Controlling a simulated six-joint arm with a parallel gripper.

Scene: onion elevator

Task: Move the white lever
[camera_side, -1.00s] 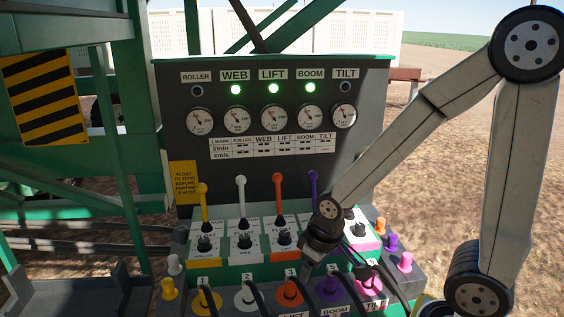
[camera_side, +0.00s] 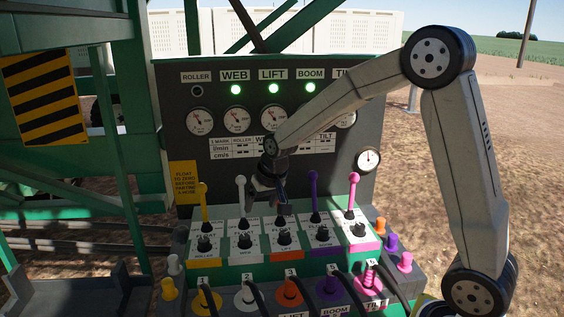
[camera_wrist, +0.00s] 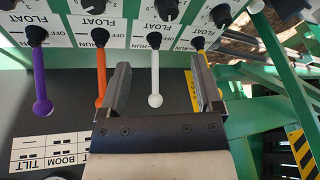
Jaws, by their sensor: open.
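The white lever (camera_side: 241,193) stands upright with a round knob, second from the left in the side view, above the WEB block. In the wrist view the white lever (camera_wrist: 155,78) lies between my two fingers, clear of both. My gripper (camera_side: 271,196) is open, in front of the panel, just right of the white lever in the side view, where it hides the orange lever. The wrist view shows my gripper (camera_wrist: 160,66) with its fingers apart and nothing held.
The yellow lever (camera_wrist: 197,60) is beside one finger and the orange lever (camera_wrist: 101,75) beside the other. Purple (camera_side: 314,190) and pink (camera_side: 352,193) levers stand farther right. Black knobs and a row of hoses lie below. WEB, LIFT and BOOM lamps are lit green.

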